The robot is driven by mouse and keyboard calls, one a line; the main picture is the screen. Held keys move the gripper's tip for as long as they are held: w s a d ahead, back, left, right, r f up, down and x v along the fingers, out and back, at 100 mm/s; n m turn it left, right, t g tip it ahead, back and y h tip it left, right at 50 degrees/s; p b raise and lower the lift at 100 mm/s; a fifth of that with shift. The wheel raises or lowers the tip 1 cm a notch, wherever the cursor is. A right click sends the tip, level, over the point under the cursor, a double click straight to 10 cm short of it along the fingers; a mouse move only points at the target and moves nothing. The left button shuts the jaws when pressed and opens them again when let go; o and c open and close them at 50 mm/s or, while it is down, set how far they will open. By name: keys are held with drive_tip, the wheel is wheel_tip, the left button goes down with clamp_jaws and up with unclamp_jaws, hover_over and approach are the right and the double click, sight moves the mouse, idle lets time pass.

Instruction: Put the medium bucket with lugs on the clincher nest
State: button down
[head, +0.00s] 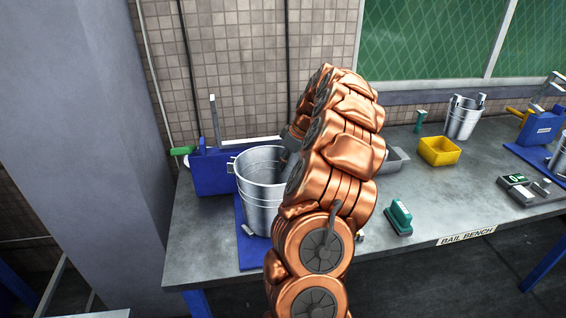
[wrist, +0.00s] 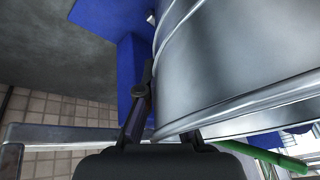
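A galvanized metal bucket (head: 262,190) with a lug showing at its left rim stands upright at or just over the blue base plate of the left fixture, which looks like the clincher nest (head: 243,248). I cannot tell whether it rests fully on the plate. My gripper (head: 291,148) is at the bucket's right rim, mostly hidden behind my copper arm. In the wrist view, the bucket's wall (wrist: 230,60) fills the right side.
Another bucket with upright lugs (head: 463,118) stands at the back right near a yellow bin (head: 439,151). A second blue fixture (head: 541,128) is at the far right.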

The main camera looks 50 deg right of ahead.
drive_tip(key=c, duration=1.3)
unclamp_jaws()
drive_tip(key=shift+s+d+r+b, duration=0.2)
drive_tip(key=shift+r+b, duration=0.1)
drive_tip(key=shift+r, duration=0.15)
drive_tip(key=shift+b+v, duration=1.7)
drive_tip(key=shift+v, duration=3.75)
drive_tip(key=shift+a, duration=0.1)
drive_tip(key=shift+a+r, duration=0.1)
